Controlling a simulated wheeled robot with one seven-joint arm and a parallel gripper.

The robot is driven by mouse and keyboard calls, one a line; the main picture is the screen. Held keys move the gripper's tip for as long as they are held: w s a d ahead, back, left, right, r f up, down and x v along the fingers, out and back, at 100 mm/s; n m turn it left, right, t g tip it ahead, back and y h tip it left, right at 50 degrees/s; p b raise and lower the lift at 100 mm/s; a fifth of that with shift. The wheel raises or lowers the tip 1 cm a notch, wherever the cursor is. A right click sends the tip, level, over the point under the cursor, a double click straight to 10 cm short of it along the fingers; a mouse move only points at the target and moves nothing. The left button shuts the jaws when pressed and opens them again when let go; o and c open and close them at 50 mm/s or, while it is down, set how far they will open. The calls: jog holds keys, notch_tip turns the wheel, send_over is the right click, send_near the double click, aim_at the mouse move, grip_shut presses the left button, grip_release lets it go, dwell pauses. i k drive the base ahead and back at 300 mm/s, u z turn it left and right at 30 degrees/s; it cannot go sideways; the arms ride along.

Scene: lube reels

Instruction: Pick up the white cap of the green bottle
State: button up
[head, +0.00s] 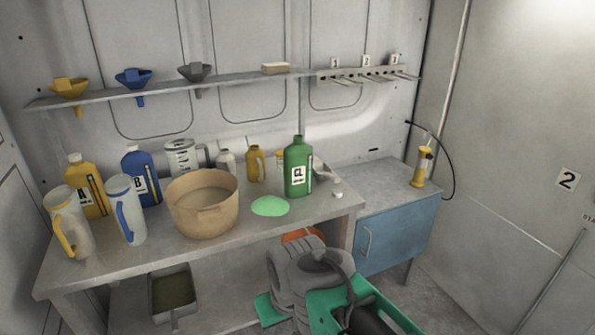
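The green bottle (298,170) stands upright near the right end of the grey workbench, with a white label marked "CL". Its top shows green, with no white cap on it. A small white cap (337,194) lies on the bench just to the right of the bottle, close to the right edge. My arm rises from the bottom of the head view, in front of and below the bench front, with grey and green parts. My gripper's fingertips cannot be made out, and nothing is visibly held. My arm is apart from the bottle and the cap.
A green disc or puddle (270,206) lies before the bottle. A tan tub (203,204), jugs, and yellow and blue bottles crowd the left. A shelf (225,84) with funnels hangs above. A lower blue cabinet (393,233) adjoins right, bearing a yellow canister (422,167).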

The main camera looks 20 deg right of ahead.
aim_at(337, 192)
jog(key=u, duration=4.05)
jog(key=k, duration=2.1)
jog(key=z, duration=1.35)
